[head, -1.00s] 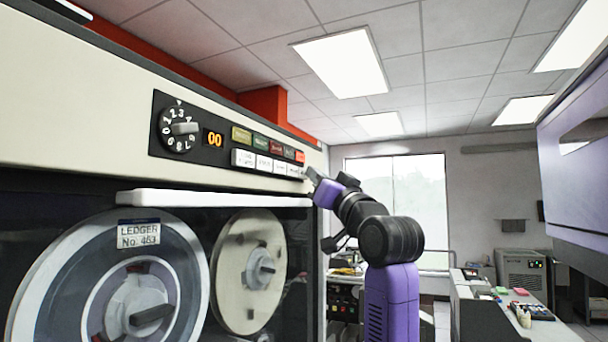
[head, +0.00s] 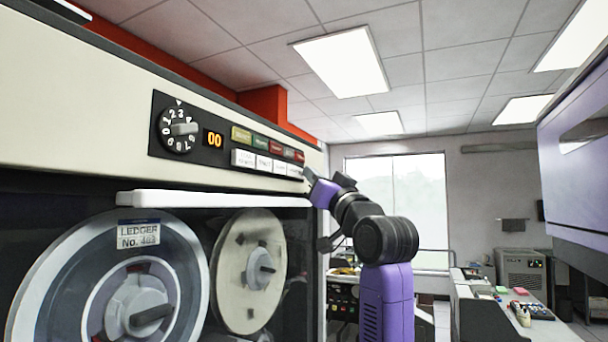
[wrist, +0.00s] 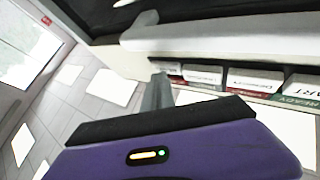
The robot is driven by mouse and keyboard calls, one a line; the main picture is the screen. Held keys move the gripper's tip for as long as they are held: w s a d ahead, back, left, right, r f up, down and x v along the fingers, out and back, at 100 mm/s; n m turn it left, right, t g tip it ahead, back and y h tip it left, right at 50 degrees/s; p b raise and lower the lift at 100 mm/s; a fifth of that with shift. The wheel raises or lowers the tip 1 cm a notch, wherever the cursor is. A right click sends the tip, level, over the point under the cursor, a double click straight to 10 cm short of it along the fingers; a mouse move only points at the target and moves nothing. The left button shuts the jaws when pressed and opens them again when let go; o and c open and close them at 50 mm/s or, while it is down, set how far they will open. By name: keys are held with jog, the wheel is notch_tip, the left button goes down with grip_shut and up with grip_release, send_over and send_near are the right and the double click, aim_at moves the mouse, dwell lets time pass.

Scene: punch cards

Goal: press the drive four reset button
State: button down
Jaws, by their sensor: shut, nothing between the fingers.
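The tape drive's control panel (head: 152,142) has a numbered dial (head: 179,129), an orange "00" readout (head: 214,139), a row of coloured lamps and a row of white buttons under them. The rightmost white button (head: 295,171) is beside my gripper (head: 308,175), whose shut fingertips are at the panel's right end. Whether they touch that button cannot be told. In the wrist view my gripper (wrist: 160,82) points at the end of the button row (wrist: 203,76). The lettering near the tip is too small to read, and I cannot tell which button is the reset.
A white ledge (head: 210,199) juts out below the panel, above two tape reels, one labelled "LEDGER" (head: 138,235). A large purple cabinet (head: 575,190) stands at the right. A desk with small items (head: 520,305) lies farther back.

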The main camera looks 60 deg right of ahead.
jog(key=shift+s, duration=0.95)
jog(key=shift+s+d, duration=0.1)
jog(key=shift+s+d, duration=0.15)
jog(key=shift+s, duration=2.25)
